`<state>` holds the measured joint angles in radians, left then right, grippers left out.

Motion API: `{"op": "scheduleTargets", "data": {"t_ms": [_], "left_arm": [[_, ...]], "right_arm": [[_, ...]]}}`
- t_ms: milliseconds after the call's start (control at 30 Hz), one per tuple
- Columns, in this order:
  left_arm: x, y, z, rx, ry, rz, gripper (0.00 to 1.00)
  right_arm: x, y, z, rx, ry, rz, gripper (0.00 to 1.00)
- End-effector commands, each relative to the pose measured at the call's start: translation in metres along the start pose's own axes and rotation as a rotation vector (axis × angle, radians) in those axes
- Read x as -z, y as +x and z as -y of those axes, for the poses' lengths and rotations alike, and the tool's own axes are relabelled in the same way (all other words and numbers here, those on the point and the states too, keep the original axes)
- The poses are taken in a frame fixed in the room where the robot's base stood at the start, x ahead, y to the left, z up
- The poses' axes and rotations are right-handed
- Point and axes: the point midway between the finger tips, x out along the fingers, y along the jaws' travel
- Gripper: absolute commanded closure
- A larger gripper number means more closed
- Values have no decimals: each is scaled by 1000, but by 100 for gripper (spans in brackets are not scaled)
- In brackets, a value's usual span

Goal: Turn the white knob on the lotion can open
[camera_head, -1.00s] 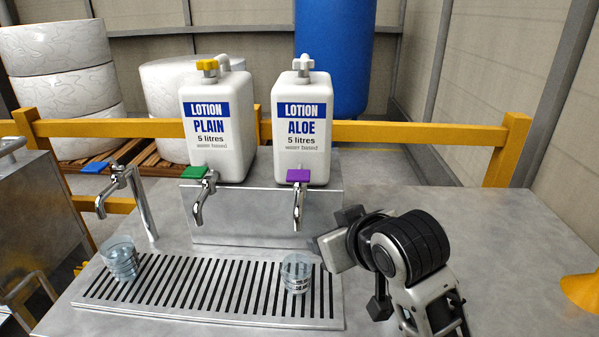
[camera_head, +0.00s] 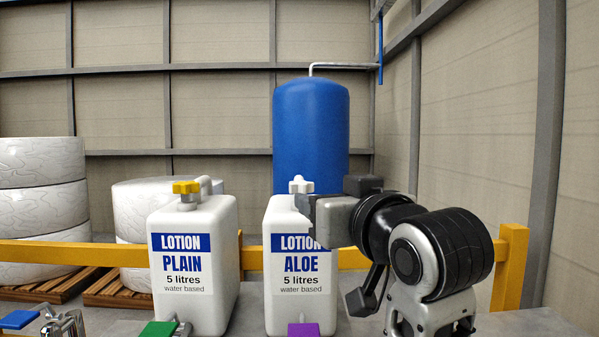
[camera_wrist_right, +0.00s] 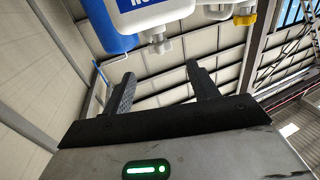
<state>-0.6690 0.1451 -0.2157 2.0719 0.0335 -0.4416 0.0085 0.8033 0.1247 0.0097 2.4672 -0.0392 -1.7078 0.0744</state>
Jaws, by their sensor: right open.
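The white knob (camera_head: 301,185) sits on top of the white LOTION ALOE can (camera_head: 284,283), which has a blue label. In the right wrist view the white knob (camera_wrist_right: 159,43) shows beyond my fingertips, roughly between them, with a gap. My right gripper (camera_head: 318,212) is raised in front of the can's upper right and hides part of its label and shoulder. Its two fingers stand apart in the right wrist view (camera_wrist_right: 158,77), with nothing between them. My left gripper is not in view.
The LOTION PLAIN can (camera_head: 196,285) with a yellow knob (camera_head: 186,187) stands to the left. A purple tap handle (camera_head: 303,330) and a green one (camera_head: 158,329) are low in front. A yellow rail (camera_head: 509,270) and a blue tank (camera_head: 311,135) are behind.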

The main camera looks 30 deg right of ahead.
Motion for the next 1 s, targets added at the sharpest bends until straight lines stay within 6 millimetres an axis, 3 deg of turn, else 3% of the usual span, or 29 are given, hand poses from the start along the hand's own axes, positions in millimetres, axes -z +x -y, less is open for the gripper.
{"op": "scheduleTargets", "data": {"t_ms": [33,300,700,1000], "left_arm": [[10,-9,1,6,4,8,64],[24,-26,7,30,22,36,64],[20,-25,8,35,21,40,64],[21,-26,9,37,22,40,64]], "right_arm": [[8,5,0,0,0,8,41],[6,20,0,0,0,8,41],[0,102,0,0,0,1,41],[0,125,0,0,0,-1,41]]}}
